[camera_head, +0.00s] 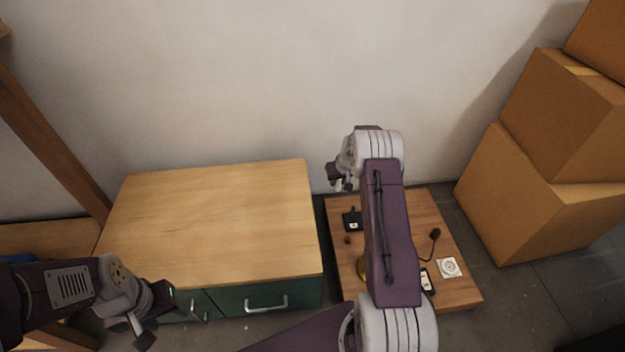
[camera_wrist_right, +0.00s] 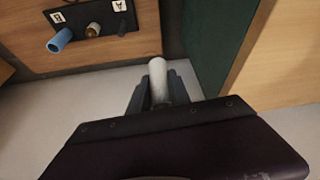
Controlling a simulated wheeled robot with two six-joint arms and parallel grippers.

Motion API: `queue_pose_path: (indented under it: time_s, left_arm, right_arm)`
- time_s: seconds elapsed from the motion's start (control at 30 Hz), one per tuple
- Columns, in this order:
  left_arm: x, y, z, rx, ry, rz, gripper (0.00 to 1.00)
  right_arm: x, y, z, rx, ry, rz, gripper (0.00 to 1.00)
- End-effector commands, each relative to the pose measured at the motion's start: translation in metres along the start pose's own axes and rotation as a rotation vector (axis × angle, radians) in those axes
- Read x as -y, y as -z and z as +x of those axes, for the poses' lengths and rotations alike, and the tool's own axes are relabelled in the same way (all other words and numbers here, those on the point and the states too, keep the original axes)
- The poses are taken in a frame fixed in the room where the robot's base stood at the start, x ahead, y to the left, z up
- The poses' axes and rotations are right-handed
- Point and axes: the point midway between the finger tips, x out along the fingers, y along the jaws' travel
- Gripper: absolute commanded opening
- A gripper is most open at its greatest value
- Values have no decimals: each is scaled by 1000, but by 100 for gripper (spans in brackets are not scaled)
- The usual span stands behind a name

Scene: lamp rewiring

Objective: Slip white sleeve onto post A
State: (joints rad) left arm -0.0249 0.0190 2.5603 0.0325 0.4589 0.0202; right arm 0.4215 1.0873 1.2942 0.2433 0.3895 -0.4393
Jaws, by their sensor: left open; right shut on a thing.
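The white sleeve (camera_wrist_right: 158,82) is held upright between the fingers of my right gripper (camera_wrist_right: 157,95), which is shut on it. In the head view my right gripper (camera_head: 344,180) hangs near the far left corner of the low wooden table. The black block (camera_wrist_right: 80,20) on that table has two label tiles; the tile marked A (camera_wrist_right: 119,6) is at its right. The held sleeve is apart from the block. A dark post (camera_wrist_right: 122,28) shows near tile A, partly unclear. My left gripper (camera_head: 143,322) is open and empty.
A brown knob (camera_wrist_right: 92,30) shows by the block. The low table (camera_head: 450,290) also carries a white socket plate (camera_head: 448,267) and a black plug (camera_head: 435,233). A wooden-topped green cabinet (camera_head: 220,220) stands to the left; cardboard boxes (camera_head: 540,190) stand at right.

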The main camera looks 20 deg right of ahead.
Motion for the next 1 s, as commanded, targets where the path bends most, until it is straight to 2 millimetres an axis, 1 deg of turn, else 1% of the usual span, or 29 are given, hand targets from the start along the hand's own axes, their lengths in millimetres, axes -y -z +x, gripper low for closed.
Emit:
queue_pose_path:
  time_s: [0.03,0.1,0.2,0.3,0.4,0.67,1.0]
  left_arm:
    - [0,-1,13,0,0,0,49]
    - [0,-2,19,0,0,0,49]
    - [0,-2,25,0,0,0,49]
    - [0,-3,27,0,0,0,49]
    - [0,-3,27,-1,0,0,49]
    - [1,-3,30,-1,0,0,49]
    - [1,-5,49,0,0,0,49]
  right_arm:
    - [-18,-13,27,3,-11,26,0]
    - [-38,-24,47,1,-24,56,0]
    - [-58,-37,68,1,-38,85,0]
    - [-70,-44,78,-1,-47,103,0]
    - [-74,-47,81,-1,-49,109,0]
    - [-74,-49,84,-1,-49,108,0]
    - [-74,-57,106,-2,-49,108,0]
